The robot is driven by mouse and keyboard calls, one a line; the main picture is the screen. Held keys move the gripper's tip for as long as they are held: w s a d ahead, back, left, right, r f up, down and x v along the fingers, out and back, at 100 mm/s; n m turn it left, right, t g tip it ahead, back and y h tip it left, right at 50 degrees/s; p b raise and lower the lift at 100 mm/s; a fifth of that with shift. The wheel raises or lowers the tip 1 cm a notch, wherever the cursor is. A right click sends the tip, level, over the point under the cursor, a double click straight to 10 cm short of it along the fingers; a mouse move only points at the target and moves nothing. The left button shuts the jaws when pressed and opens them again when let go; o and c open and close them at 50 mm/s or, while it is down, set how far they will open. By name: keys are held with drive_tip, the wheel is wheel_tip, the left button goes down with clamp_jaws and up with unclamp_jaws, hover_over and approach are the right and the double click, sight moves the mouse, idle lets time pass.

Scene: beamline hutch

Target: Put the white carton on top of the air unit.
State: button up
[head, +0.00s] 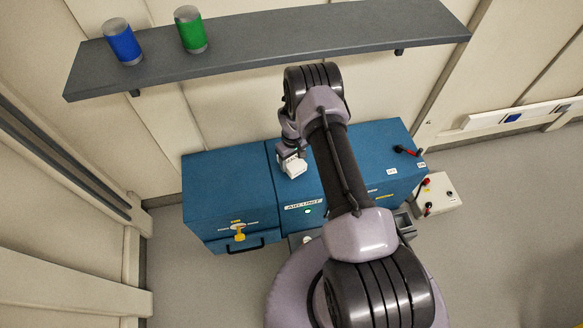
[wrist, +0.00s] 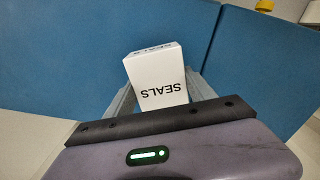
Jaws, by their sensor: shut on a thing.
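The white carton (head: 294,168) is held in my gripper (head: 291,159) over the blue top of the air unit (head: 345,165), near its left seam. The wrist view shows the carton (wrist: 157,80) with the word SEALS upside down, between the two grey fingers of my gripper (wrist: 158,98). The gripper is shut on it. Blue surface lies behind the carton; I cannot tell whether the carton touches it. The unit's front carries an AIR UNIT label and a lit green lamp. My arm hides part of the unit's middle.
A blue cabinet (head: 225,185) with a yellow valve handle (head: 239,235) adjoins on the left. Red and black parts (head: 407,151) lie at the unit's right end. A grey shelf (head: 270,38) with a blue can (head: 123,42) and a green can (head: 191,31) hangs above.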

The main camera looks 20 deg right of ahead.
sight(291, 159)
drive_tip(key=f, duration=0.1)
drive_tip(key=f+b, duration=0.2)
drive_tip(key=shift+w+a+f, duration=0.1)
drive_tip(key=shift+w+f, duration=0.2)
drive_tip(key=shift+f, duration=0.1)
drive_tip(key=shift+r, duration=0.2)
drive_tip(key=shift+f, duration=0.15)
drive_tip(key=o, duration=1.4)
wheel_tip(291, 159, up, 8)
drive_tip(key=p, duration=0.3)
drive_tip(key=shift+f, duration=0.1)
